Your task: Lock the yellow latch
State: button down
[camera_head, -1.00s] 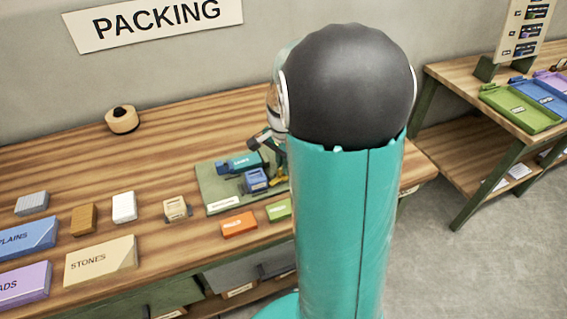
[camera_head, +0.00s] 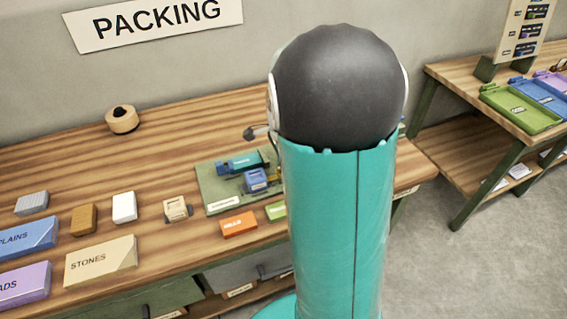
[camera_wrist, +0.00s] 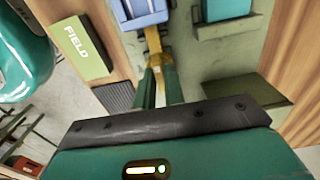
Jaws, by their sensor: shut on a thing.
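The yellow latch (camera_wrist: 153,42) shows in the wrist view as a narrow bar running from the blue block (camera_wrist: 142,14) down between my fingers. My gripper (camera_wrist: 160,82) has its two green fingers closed around the latch's near end. The latch sits on a pale green board (camera_wrist: 198,66), which lies on the bench in the head view (camera_head: 218,191). There the blue block (camera_head: 256,181) stands on the board beside a teal block (camera_head: 238,163). In the head view my own arm hides the gripper and most of the latch.
A green FIELD block (camera_wrist: 76,48) lies left of the board in the wrist view. An orange block (camera_head: 238,223) and a beige block (camera_head: 176,208) lie near it on the wooden bench (camera_head: 150,160). A tape roll (camera_head: 122,119) stands at the back.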

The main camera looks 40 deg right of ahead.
jog(key=c, duration=1.5)
grip_release()
notch_tip(320, 180, up, 14)
jog(key=shift+f, duration=0.1)
